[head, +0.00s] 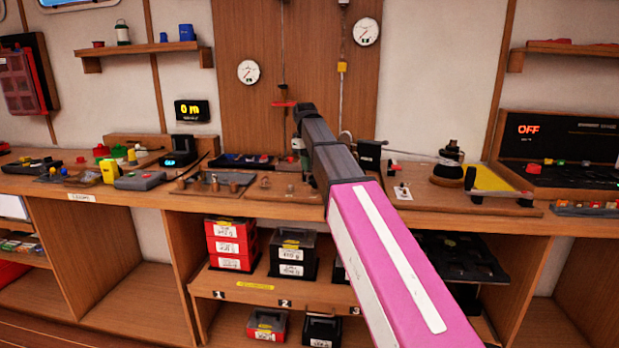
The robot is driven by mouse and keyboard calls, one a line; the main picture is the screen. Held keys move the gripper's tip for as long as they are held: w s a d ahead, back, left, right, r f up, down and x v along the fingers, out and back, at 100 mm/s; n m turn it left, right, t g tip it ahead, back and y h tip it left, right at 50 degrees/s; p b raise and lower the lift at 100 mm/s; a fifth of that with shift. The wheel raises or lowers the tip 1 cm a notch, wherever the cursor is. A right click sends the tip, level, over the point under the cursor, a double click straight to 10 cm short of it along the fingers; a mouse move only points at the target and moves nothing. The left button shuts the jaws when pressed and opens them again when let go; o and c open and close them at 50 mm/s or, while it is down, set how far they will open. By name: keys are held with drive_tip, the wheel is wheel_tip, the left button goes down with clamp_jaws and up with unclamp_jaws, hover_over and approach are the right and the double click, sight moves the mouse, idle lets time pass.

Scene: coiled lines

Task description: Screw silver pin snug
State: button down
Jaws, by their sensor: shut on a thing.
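My pink and dark arm reaches from the lower right up to the middle of the bench in the head view. Its dark far end stands above the bench, in front of the wooden back panel (245,100). My gripper's fingers are hidden behind the arm, so I cannot see what is between them. I cannot make out a silver pin. A brown board (270,196) lies on the bench just left of the arm, with several small pegs or fittings on it, too small to tell apart.
The wooden bench (130,190) is crowded. A grey tool (140,181) and a yellow item (109,171) lie left. A black coil or spool (447,172) and a yellow-topped tray (494,178) stand right. A red piece (284,104) sticks out by my arm's end. Gauges hang on the panel.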

drive_tip(key=c, duration=0.8)
unclamp_jaws()
drive_tip(key=shift+o, duration=0.2)
drive_tip(key=shift+r, duration=0.1)
drive_tip(key=shift+d+r, duration=0.15)
drive_tip(key=shift+r, duration=2.2)
